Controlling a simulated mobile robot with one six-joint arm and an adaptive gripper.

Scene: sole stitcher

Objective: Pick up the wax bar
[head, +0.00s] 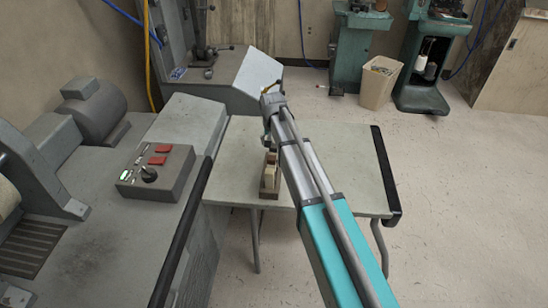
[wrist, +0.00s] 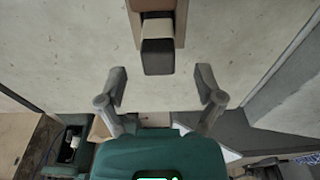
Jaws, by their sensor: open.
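A small block that looks like the wax bar stands in a brown wooden holder (head: 268,195) on the grey side table. It is a pale, upright block (head: 269,174) in the head view. In the wrist view the block (wrist: 158,30) shows a tan top and a dark grey near face, at the upper middle; the holder's edge (wrist: 181,22) shows beside it. My gripper (wrist: 160,78) is open and empty, its two fingertips apart and short of the block. In the head view my arm partly hides the gripper and the table behind the block.
The grey side table (head: 345,165) is otherwise largely clear, with a black padded right edge (head: 386,175). A machine with a control box (head: 157,178) stands at the left. A bin (head: 379,82) and green machines stand at the back.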

